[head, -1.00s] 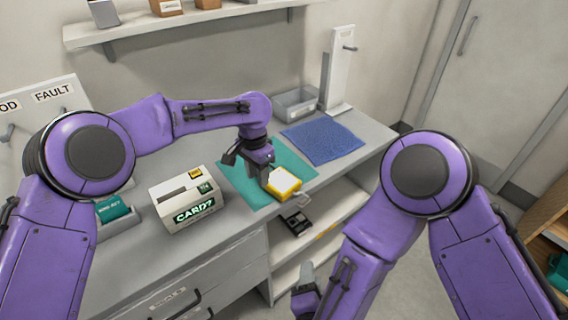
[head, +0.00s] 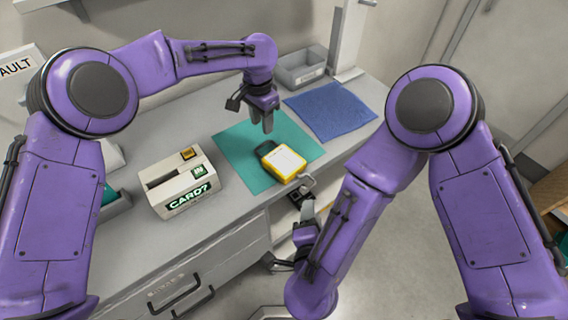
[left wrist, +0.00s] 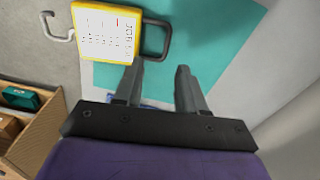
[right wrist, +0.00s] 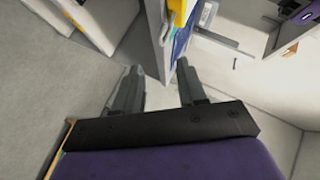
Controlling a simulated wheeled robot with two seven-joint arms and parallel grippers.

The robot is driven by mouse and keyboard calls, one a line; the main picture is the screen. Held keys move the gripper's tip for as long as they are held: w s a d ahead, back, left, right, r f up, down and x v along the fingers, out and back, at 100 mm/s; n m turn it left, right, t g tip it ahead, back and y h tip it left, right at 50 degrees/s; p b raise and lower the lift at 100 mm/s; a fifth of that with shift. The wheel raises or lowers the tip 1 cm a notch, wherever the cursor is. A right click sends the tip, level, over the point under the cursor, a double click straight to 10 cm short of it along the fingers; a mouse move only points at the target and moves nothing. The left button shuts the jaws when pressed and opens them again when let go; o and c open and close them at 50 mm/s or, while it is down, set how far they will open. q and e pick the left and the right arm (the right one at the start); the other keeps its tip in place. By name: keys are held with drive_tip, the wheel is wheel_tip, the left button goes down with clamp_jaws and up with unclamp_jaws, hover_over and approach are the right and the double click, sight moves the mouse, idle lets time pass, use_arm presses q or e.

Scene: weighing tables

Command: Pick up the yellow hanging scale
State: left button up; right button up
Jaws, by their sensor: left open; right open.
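The yellow hanging scale (head: 282,162) lies on the teal mat (head: 236,153) near the counter's front edge, with a white label face up. Its dark handle loop points to the back left and its metal hook points to the front right over the edge. In the left wrist view the scale (left wrist: 106,32) is at the upper left, with handle and hook both visible. My left gripper (head: 261,124) is open and empty above the mat, behind the scale and apart from it. My right gripper (head: 300,235) is open and empty, low in front of the counter.
A blue cloth (head: 331,110) lies to the right, with a grey bin (head: 302,68) and a white stand (head: 347,40) behind. Drawers and an open shelf are below the counter.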

sight(265, 143)
use_arm(q)
drive_tip(key=f, duration=0.3)
drive_tip(key=w+f, duration=0.1)
drive_tip(key=f, duration=0.2)
drive_tip(key=w+f, duration=0.1)
drive_tip(key=f, duration=0.2)
drive_tip(key=shift+w+f, duration=0.1)
use_arm(e)
drive_tip(key=x, duration=1)
drive_tip(key=shift+w, duration=0.15)
use_arm(q)
drive_tip(key=shift+s+f, duration=0.15)
drive_tip(key=shift+s, duration=0.25)
drive_tip(key=shift+w+f, duration=0.3)
drive_tip(key=shift+w, duration=0.05)
use_arm(e)
drive_tip(key=shift+w+f, duration=0.15)
drive_tip(key=shift+w, duration=0.25)
use_arm(q)
drive_tip(key=shift+s+r, duration=0.1)
clamp_jaws()
use_arm(e)
drive_tip(key=shift+s, duration=0.1)
clamp_jaws()
use_arm(q)
drive_tip(key=shift+s, duration=0.1)
use_arm(e)
drive_tip(key=shift+s, duration=0.1)
